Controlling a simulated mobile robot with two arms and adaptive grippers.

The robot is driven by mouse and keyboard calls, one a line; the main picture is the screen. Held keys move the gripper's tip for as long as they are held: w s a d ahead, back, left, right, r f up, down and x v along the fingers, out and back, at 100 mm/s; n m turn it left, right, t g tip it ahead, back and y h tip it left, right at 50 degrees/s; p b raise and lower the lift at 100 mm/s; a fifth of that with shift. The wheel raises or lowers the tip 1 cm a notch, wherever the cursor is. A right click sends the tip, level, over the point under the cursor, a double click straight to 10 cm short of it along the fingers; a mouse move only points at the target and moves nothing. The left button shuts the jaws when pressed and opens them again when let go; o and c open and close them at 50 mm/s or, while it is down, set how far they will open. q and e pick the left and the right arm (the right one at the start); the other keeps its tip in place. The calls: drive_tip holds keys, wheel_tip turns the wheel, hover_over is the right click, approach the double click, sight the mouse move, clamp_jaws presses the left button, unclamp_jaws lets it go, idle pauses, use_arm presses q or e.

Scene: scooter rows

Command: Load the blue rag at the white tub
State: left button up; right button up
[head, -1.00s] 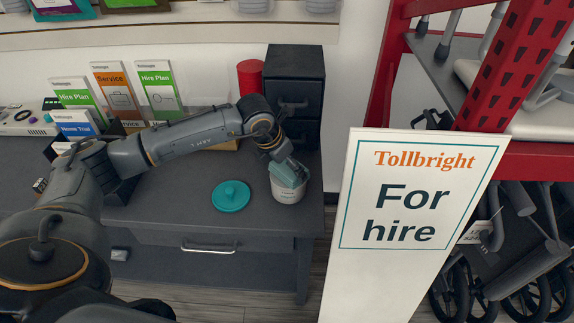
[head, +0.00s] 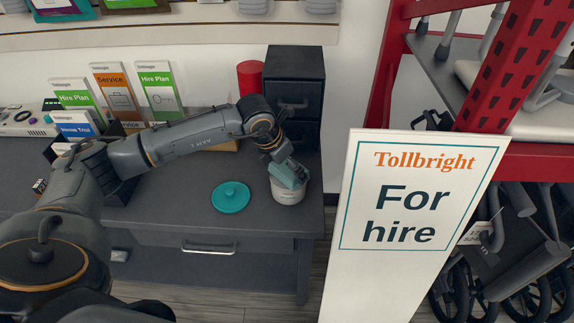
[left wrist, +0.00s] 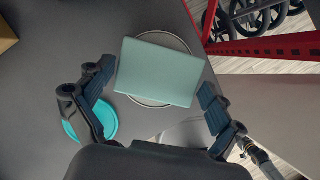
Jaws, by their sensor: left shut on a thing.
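The blue rag is a folded teal-blue block (head: 287,176) at the mouth of the white tub (head: 289,193), near the counter's right end. My left gripper (head: 286,168) reaches down over the tub and is shut on the rag. In the left wrist view the rag (left wrist: 157,72) lies between the two fingers (left wrist: 157,96) and covers most of the tub's opening. The tub's rim (left wrist: 148,102) shows around it. I cannot tell whether the rag touches the tub's bottom. My right gripper is not in view.
A teal lid with a knob (head: 231,197) lies on the grey counter (head: 170,212) left of the tub. Black drawers (head: 294,85) and a red cylinder (head: 250,77) stand behind. A "For hire" sign (head: 405,250) and red rack (head: 520,60) are to the right.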

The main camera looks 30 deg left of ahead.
sight(287, 168)
use_arm(q)
drive_tip(key=shift+r+p, duration=1.7)
drive_tip(key=shift+r, duration=1.7)
